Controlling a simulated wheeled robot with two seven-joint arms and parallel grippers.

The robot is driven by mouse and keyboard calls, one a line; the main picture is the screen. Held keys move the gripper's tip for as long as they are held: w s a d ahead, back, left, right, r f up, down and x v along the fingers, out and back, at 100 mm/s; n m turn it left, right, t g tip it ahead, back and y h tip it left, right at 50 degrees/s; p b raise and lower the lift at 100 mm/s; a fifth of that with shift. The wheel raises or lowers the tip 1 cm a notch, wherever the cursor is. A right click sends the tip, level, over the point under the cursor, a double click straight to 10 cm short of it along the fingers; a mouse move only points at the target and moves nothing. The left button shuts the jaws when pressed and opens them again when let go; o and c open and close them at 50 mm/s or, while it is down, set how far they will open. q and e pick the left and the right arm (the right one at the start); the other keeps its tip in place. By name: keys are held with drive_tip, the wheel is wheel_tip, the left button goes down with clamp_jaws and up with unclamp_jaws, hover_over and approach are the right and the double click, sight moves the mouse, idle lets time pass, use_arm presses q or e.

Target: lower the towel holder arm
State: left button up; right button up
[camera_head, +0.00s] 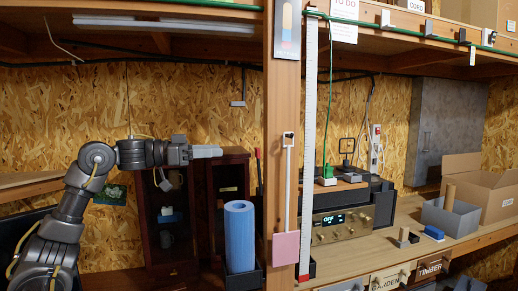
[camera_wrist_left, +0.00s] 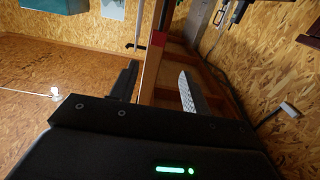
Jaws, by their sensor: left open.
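My left gripper (camera_head: 214,151) is open and empty, pointing right in front of the chipboard wall, above the blue roll (camera_head: 240,236). Its two fingers stand apart in the left wrist view (camera_wrist_left: 158,84). A small grey bracket with an upright thin bar (camera_head: 243,86) is on the wall above and right of the gripper, clear of it. It may be the towel holder arm, but I cannot tell for sure. A grey piece on a thin rod (camera_wrist_left: 289,109) shows at the right of the left wrist view, apart from the fingers. My right gripper is not in view.
A wooden post (camera_head: 283,100) stands right of the gripper, with a pink-ended white swatter (camera_head: 286,247) hanging on it. A dark red cabinet (camera_head: 170,225) with an open door is below. An upper shelf (camera_head: 150,12) runs overhead. Free air lies between gripper and post.

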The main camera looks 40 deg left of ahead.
use_arm(q)
drive_tip(key=w+d+r+p, duration=0.1)
drive_tip(key=w+d+p, duration=0.1)
drive_tip(key=p, duration=0.4)
hover_over(259, 173)
drive_tip(key=v, duration=0.3)
drive_tip(key=shift+a+f, duration=0.25)
drive_tip(key=shift+a, duration=0.1)
drive_tip(key=shift+w+d, duration=0.4)
drive_tip(key=shift+w+d+f, duration=0.1)
drive_tip(key=shift+w+f, duration=0.1)
drive_tip(key=shift+w, duration=0.05)
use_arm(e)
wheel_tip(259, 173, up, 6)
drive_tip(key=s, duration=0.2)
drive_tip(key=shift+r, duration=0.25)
use_arm(q)
clamp_jaws()
